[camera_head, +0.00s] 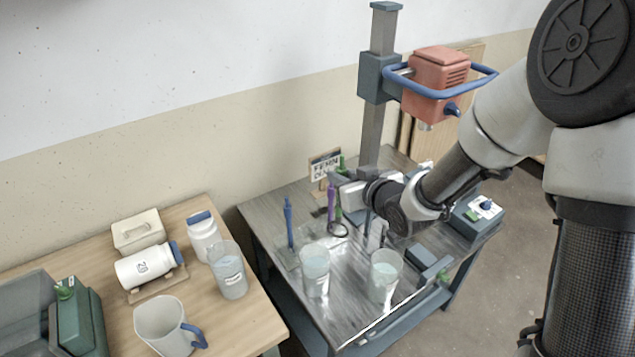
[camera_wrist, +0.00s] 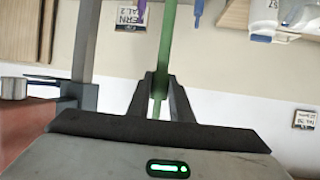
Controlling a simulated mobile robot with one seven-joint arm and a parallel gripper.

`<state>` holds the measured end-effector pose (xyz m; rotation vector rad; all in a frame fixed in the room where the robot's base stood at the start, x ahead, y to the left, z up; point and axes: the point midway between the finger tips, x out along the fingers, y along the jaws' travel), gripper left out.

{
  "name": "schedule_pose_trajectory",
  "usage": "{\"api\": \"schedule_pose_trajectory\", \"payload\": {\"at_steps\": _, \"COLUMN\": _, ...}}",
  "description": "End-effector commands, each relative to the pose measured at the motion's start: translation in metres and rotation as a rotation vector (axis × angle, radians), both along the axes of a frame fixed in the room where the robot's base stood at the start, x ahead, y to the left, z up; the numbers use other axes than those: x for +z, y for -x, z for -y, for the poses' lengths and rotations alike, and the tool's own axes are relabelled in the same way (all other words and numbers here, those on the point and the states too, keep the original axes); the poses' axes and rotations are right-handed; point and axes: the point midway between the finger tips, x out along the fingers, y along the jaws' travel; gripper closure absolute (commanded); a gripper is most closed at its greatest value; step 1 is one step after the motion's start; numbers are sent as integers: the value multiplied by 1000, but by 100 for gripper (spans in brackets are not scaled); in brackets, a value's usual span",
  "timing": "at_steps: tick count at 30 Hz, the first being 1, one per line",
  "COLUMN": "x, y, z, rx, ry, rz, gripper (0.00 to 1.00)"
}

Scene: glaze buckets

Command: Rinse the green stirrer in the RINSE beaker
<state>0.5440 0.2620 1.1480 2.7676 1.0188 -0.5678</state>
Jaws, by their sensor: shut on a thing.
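My gripper (camera_wrist: 160,88) is shut on the green stirrer, which stands out between the fingers in the wrist view (camera_wrist: 168,45). In the head view the green stirrer (camera_head: 342,163) shows in part beside my gripper, above the back of the metal table. Two clear beakers with pale contents stand at the front of that table, a left one (camera_head: 315,272) and a right one (camera_head: 384,276). A third beaker (camera_head: 229,272) stands on the wooden table. Their labels are too small to read, so I cannot tell which is RINSE.
A blue stirrer (camera_head: 289,222) and a purple stirrer (camera_head: 331,203) stand upright on the metal table (camera_head: 262,210). A column (camera_head: 370,140) with a red mixer head (camera_head: 438,72) rises behind.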

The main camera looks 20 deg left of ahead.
Motion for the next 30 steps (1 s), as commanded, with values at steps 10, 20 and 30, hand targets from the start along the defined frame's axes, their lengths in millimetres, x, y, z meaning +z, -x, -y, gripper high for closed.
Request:
{"api": "schedule_pose_trajectory", "payload": {"at_steps": 10, "x": -7, "y": 27, "z": -55, "rx": 162, "ry": -3, "rz": 4, "gripper": 100}}
{"api": "schedule_pose_trajectory", "payload": {"at_steps": 20, "x": -29, "y": 27, "z": -54, "rx": 161, "ry": -4, "rz": 4, "gripper": 100}}
{"api": "schedule_pose_trajectory", "payload": {"at_steps": 30, "x": -49, "y": 27, "z": -54, "rx": 160, "ry": -3, "rz": 4, "gripper": 100}}
